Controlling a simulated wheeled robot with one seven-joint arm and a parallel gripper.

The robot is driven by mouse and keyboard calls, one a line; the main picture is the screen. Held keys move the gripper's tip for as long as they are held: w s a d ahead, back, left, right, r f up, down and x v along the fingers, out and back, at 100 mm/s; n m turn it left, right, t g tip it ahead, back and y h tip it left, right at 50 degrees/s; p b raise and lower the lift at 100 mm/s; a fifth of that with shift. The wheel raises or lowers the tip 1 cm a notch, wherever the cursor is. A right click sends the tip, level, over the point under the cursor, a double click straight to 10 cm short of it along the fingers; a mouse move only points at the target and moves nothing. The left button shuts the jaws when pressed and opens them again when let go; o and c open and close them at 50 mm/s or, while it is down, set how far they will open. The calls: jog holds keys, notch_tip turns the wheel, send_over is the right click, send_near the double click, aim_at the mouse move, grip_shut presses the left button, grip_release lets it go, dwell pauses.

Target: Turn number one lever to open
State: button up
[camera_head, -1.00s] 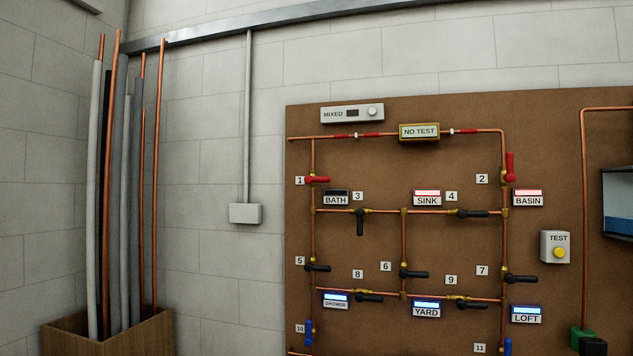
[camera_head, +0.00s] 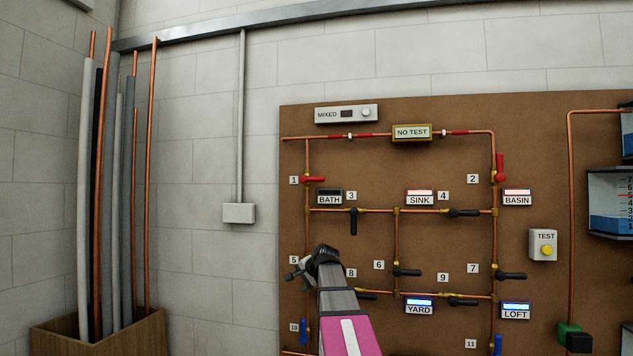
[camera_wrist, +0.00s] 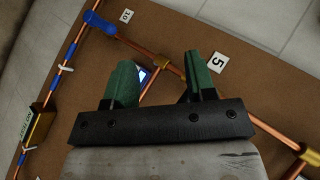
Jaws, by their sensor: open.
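The number one lever is a red handle (camera_head: 313,179) on the left vertical copper pipe, beside the label 1 (camera_head: 294,180). It points right, crosswise to that pipe. The lever does not show in the wrist view. My gripper (camera_head: 291,276) is in front of the board near label 5, below the number one lever and apart from it. In the wrist view my gripper (camera_wrist: 158,82) has two green fingers spread apart with nothing held between them. The lever by label 5 is hidden behind my arm in the head view.
The brown board (camera_head: 445,160) carries several other levers, including red lever 2 (camera_head: 500,167) and black lever 3 (camera_head: 353,222). A wooden bin (camera_head: 100,335) of tall pipes stands at the left. A TEST button box (camera_head: 543,245) is at right.

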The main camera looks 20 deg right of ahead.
jog(key=w+d+r+m+t, duration=0.1)
jog(key=d+r+m+t, duration=0.15)
jog(key=r, duration=0.65)
jog(key=d+r+m+t, duration=0.1)
jog(key=d+r, duration=0.2)
jog(key=r, duration=0.6)
jog(key=m+t, duration=0.3)
send_near(319, 178)
jog(key=w, duration=0.1)
jog(key=shift+n, duration=0.25)
jog(key=x, duration=1)
jog(key=shift+w+a+f, duration=0.2)
jog(key=shift+w, duration=0.1)
grip_shut()
